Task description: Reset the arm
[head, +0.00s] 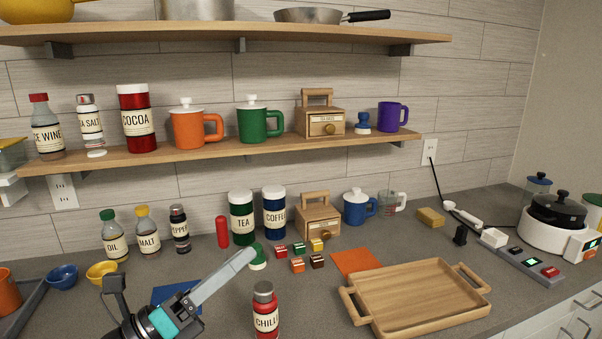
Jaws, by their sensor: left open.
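My left gripper (222,275) is low in the head view, left of the middle, over the front of the counter. Its long grey finger points up and to the right, and a teal band shows at its base. The jaws are open, and I see nothing held. The finger's tip is close in the picture to a small green and white item (258,258); I cannot tell if they touch. My right gripper is not in view.
A red chilli bottle (266,312) stands right of my left gripper. A blue mat (172,292) lies partly behind the gripper. A wooden tray (418,292), an orange mat (356,263) and small blocks (297,265) lie to the right. Bottles (150,238) and shelves (230,153) are behind.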

